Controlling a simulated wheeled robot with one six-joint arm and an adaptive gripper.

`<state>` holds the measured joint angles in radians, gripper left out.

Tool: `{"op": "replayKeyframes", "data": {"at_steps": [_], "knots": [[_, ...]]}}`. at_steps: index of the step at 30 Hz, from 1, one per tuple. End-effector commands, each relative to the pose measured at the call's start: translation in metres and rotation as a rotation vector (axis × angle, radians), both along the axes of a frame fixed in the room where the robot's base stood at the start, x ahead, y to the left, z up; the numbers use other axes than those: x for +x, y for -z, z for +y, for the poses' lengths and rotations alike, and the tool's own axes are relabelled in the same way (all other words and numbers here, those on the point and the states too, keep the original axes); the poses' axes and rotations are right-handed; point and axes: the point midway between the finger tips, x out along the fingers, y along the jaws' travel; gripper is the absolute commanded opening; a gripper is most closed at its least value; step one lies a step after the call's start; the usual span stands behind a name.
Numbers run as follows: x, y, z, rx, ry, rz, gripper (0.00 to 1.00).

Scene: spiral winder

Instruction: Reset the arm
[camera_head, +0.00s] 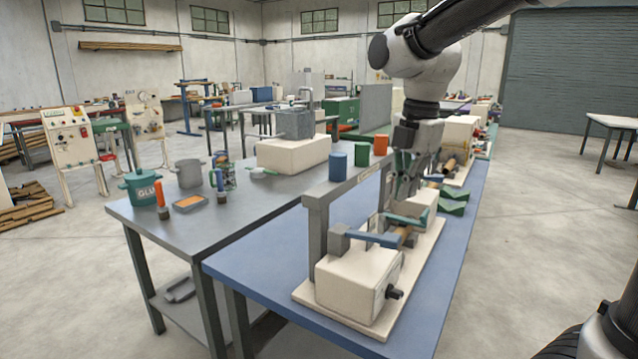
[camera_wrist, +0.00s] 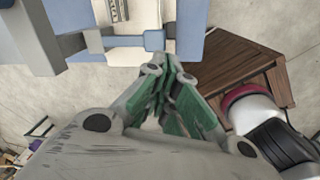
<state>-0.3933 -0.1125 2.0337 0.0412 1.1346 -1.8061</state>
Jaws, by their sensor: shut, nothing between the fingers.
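My gripper (camera_head: 401,192) points down above the winder on the blue table, its fingers together and nothing held. In the wrist view the green-padded fingers (camera_wrist: 165,75) meet near the middle. The winder has a cream box (camera_head: 357,278) with a black knob in front, on a pale base board (camera_head: 312,297). A blue bar (camera_head: 370,237) crosses above it, and also shows in the wrist view (camera_wrist: 154,40). My arm comes from the upper right of the head view. The gripper hides part of the winder's rear, and I cannot tell whether the fingertips touch it.
A grey table (camera_head: 225,221) at left holds a green glue pot (camera_head: 141,188). Open floor lies to the right of the blue table (camera_head: 270,262).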

Motion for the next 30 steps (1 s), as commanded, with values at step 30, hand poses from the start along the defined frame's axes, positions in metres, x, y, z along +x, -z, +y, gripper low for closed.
{"op": "replayKeyframes", "data": {"at_steps": [30], "knots": [[-0.173,0.025,-0.159,0.444,2.142,-0.102,0.00]]}}
